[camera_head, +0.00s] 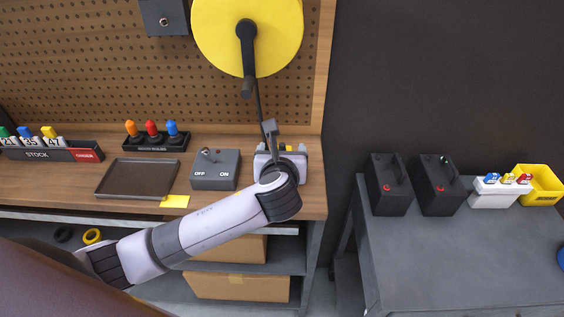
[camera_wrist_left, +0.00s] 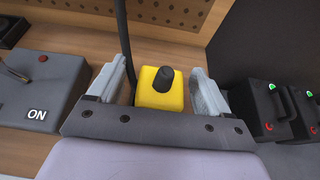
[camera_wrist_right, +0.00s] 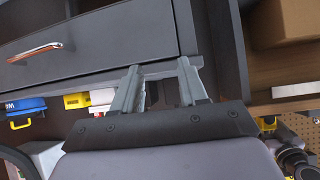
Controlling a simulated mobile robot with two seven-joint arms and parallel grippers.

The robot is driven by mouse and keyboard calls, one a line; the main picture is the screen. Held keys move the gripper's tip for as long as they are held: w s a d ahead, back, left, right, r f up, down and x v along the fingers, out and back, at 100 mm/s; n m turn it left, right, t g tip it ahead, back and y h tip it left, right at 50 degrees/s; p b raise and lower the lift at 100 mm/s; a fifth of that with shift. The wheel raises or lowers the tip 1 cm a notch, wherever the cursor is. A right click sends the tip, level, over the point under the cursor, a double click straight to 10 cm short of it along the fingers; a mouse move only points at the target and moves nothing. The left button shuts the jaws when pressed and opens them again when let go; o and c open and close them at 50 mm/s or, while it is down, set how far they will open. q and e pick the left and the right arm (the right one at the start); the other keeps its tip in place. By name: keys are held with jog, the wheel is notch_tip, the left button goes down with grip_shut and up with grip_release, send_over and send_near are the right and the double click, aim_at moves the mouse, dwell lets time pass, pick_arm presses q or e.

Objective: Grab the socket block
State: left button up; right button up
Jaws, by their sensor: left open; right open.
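The socket block appears to be the yellow block with a black knob on top (camera_wrist_left: 160,98), on the wooden bench under the hanging cable. In the head view only small yellow parts of it (camera_head: 290,147) show behind my left wrist. My left gripper (camera_wrist_left: 158,82) is open, with one finger on each side of the block in the left wrist view. Contact cannot be told. My right gripper (camera_wrist_right: 160,70) is open and empty, facing a grey drawer front; it is not visible in the head view.
A grey OFF/ON switch box (camera_head: 215,169) stands left of the block, with a dark tray (camera_head: 138,178) beyond it. A yellow reel (camera_head: 247,35) hangs above on the pegboard. Two black boxes (camera_head: 390,186) stand on the grey table (camera_head: 460,250) at right, past a gap.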

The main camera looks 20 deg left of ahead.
pick_arm(q)
jog(key=shift+w+a+f, duration=0.1)
jog(key=shift+w+f, duration=0.1)
jog(key=shift+w, duration=0.4)
jog(key=shift+c, duration=0.4)
jog(key=c, duration=1.2)
jog(key=shift+r, duration=0.1)
